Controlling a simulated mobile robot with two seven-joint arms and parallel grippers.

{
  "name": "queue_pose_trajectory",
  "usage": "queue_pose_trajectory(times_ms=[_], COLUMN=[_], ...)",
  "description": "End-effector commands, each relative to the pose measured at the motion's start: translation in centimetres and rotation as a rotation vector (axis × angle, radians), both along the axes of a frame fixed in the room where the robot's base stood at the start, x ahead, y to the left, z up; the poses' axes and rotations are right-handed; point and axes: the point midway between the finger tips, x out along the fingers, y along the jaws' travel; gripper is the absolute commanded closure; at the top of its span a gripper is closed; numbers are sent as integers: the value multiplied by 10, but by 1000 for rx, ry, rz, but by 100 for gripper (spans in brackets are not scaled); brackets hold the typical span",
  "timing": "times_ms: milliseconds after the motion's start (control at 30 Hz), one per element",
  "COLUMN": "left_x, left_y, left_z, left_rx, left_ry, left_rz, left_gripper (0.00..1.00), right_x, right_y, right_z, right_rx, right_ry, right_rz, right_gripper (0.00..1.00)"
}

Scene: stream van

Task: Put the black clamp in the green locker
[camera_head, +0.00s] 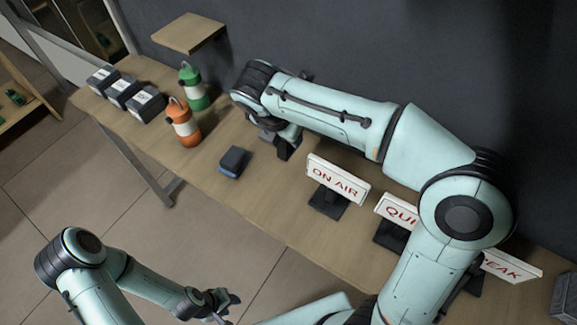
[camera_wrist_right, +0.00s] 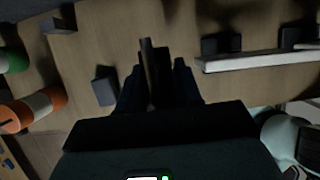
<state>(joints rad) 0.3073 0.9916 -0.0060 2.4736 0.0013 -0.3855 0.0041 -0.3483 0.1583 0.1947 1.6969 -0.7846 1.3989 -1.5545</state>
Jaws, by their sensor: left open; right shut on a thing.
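My right gripper (camera_head: 286,146) is over the table beyond the blue-black block, partly hidden by its own arm. In the right wrist view its fingers (camera_wrist_right: 158,92) are shut on a narrow dark thing, which looks like the black clamp (camera_wrist_right: 149,68). The clamp's full shape is hidden between the fingers. My left gripper (camera_head: 217,304) is open and empty, low in front of the table, over the floor. I cannot make out a green locker in either view.
The table (camera_head: 262,205) holds an orange bottle (camera_head: 184,124), a green bottle (camera_head: 194,90), dark boxes (camera_head: 122,92), a blue-black block (camera_head: 235,161) and an ON AIR sign (camera_head: 338,180). More signs stand right. A wall shelf (camera_head: 188,33) is above. Floor in front is clear.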

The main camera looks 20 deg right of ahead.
Motion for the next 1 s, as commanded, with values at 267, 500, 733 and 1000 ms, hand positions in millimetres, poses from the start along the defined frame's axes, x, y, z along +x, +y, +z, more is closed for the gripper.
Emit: queue_pose_trajectory(times_ms=[267,500,733,1000], left_x=[-16,-20,-27,-27], left_y=[0,0,0,0], left_z=[-17,-22,-30,-30], left_rx=[0,0,1,0], left_ry=[18,22,30,30], left_rz=[0,0,0,0], left_gripper=[57,57,57,57], right_x=[0,0,0,1], right_y=[0,0,0,0], right_z=[-59,-81,-118,-122], right_rx=[-1,-1,0,1], right_ry=[1,1,0,-3], right_rz=[1,-1,0,-1], right_gripper=[100,100,100,100])
